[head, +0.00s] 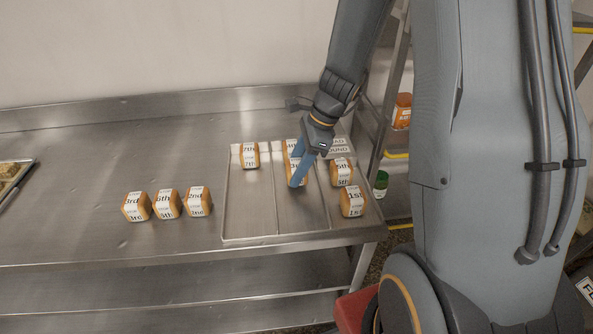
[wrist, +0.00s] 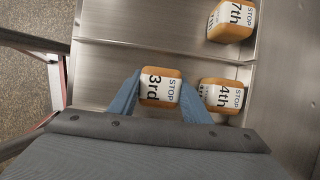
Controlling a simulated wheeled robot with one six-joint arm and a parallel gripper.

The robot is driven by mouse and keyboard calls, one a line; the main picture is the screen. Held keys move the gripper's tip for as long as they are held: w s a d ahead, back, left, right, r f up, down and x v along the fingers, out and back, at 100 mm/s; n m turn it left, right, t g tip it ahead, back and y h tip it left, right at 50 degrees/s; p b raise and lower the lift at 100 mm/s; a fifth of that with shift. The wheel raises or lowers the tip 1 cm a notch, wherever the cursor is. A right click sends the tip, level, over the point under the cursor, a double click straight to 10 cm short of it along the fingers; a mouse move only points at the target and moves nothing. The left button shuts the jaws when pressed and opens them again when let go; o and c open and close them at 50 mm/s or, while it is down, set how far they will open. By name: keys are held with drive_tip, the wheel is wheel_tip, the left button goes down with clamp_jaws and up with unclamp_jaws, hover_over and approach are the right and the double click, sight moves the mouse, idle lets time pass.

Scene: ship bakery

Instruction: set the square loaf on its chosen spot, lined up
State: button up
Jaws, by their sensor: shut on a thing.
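My gripper (head: 297,181) is shut on a brown square loaf (wrist: 160,87) with a white "3rd" STOP label; one blue finger is on each side of it. In the head view this loaf (head: 291,165) is over the middle lane of the steel tray (head: 250,222), partly hidden by the fingers. Whether it touches the tray floor I cannot tell. The "4th" loaf (wrist: 222,95) sits just behind it in the same lane, with one finger between them. In the wrist view the held loaf looks roughly in line with the lane edges.
The "7th" loaf (head: 249,155) stands in the left lane. The "5th" loaf (head: 343,172) and "1st" loaf (head: 352,201) stand in the right lane, with sign plates (head: 338,146) behind. Three loaves (head: 167,204) stand left of the tray. The middle lane's front is clear.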

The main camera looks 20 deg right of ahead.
drive_tip(key=shift+f, duration=0.65)
drive_tip(key=shift+f, duration=0.15)
drive_tip(key=o, duration=1)
drive_tip(key=shift+o, duration=0.2)
